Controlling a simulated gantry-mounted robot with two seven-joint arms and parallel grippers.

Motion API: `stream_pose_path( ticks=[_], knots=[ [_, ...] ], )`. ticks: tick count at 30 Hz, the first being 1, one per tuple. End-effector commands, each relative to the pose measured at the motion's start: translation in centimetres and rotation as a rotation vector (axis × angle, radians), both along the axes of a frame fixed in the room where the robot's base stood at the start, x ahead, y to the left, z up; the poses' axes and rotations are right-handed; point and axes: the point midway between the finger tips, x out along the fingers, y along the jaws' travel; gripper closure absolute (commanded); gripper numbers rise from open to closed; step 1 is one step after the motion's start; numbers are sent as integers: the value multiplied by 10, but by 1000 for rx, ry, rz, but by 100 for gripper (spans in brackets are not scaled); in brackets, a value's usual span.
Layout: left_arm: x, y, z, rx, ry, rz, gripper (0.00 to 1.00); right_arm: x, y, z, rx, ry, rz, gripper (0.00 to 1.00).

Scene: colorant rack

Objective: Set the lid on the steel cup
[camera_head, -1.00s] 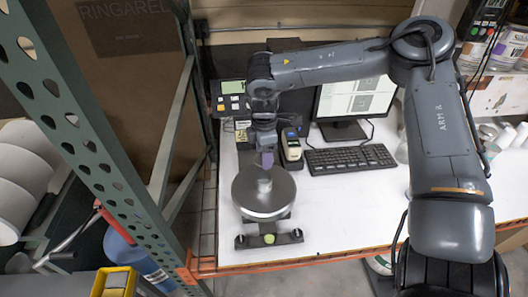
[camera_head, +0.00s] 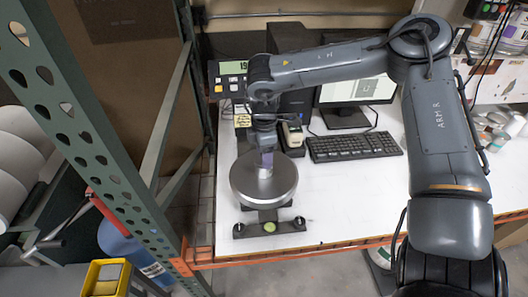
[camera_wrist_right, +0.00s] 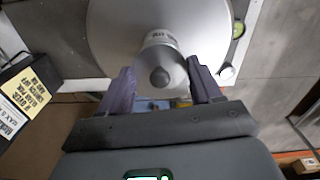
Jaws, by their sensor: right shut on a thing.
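My right gripper (camera_head: 265,160) is low over the round steel pan (camera_head: 264,188) of a scale, with its fingers pointing down. In the right wrist view, its two purple fingers (camera_wrist_right: 162,88) are on either side of the lid, a grey round piece with a dark knob (camera_wrist_right: 160,77). The steel cup (camera_wrist_right: 160,38) shows just beyond the lid as a short cylinder with a small printed label. It stands over the pan. Lid and cup look lined up; I cannot tell whether they touch. In the head view the fingers mostly hide both. My left gripper is not in view.
A scale display (camera_head: 231,68) stands behind the pan. A keyboard (camera_head: 353,145) and monitor (camera_head: 352,95) are to the right. A green perforated post (camera_head: 90,130) rises at the left. The white tabletop (camera_head: 345,205) is clear at front right.

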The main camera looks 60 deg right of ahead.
Motion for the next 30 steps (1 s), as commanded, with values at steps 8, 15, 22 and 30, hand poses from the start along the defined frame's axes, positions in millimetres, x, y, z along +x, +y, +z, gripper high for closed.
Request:
stream_pose_path(
  ticks=[8, 15, 22, 30],
  knots=[
    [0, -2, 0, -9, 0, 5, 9, 0, 0, 0, 0, 0, 0, 66],
    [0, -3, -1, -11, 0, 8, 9, 0, 0, -1, 0, 0, 0, 66],
    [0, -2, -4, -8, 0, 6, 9, 0, 0, -5, 0, 0, 0, 66],
    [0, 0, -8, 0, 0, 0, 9, 0, 0, -9, 0, 0, 0, 66]
  ],
)
